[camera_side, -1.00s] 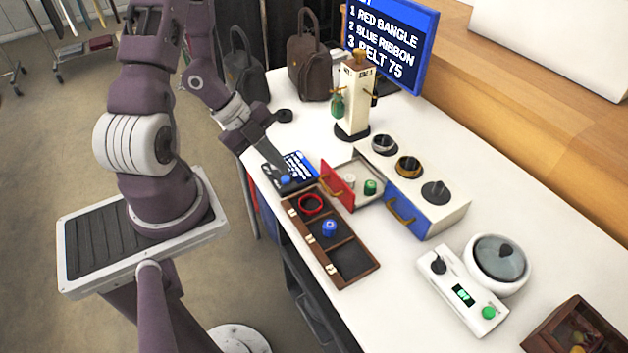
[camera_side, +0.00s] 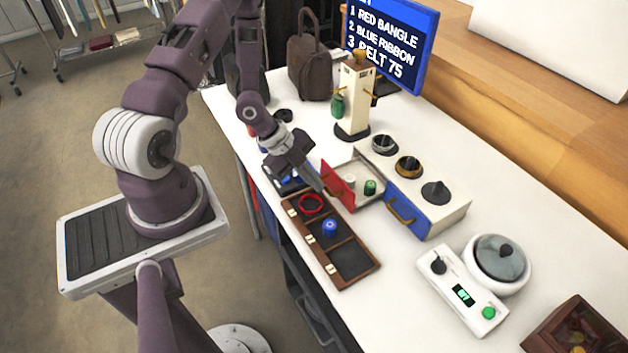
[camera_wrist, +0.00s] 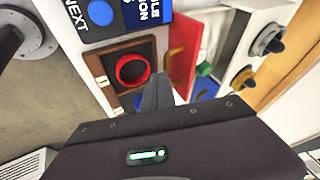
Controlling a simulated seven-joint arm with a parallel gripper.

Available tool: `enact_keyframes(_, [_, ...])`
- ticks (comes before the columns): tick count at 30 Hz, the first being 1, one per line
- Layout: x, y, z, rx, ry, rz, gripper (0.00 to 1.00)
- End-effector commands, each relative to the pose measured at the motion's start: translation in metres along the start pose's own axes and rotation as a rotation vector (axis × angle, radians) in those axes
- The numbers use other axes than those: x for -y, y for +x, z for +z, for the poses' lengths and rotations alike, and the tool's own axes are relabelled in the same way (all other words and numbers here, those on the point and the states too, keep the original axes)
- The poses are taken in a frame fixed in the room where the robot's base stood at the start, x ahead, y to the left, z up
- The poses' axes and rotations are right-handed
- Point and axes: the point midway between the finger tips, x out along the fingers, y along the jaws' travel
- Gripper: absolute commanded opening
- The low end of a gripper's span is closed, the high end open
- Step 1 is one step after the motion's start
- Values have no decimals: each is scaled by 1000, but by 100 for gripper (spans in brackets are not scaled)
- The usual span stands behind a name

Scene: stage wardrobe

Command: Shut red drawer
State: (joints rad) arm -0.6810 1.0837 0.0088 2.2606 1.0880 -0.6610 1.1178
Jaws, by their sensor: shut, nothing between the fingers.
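The red drawer (camera_side: 336,186) stands pulled out of the white cabinet (camera_side: 446,212) in the side view. A spool with a green top (camera_side: 370,187) and a pale spool (camera_side: 350,180) are inside it. Its red front also shows in the wrist view (camera_wrist: 187,45), with a brass handle (camera_wrist: 174,58).
The wooden tray (camera_side: 318,269) holds a red bangle (camera_side: 311,205) and a blue spool (camera_side: 329,228). The blue drawer (camera_side: 408,212) is shut.

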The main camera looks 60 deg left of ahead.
Motion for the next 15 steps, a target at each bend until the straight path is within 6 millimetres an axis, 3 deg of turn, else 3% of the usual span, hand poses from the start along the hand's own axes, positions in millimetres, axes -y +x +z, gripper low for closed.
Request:
enact_keyframes(5, [11,5,0,-2,4,-2,0])
enact_keyframes(15, [82,40,-3,-6,5,2,0])
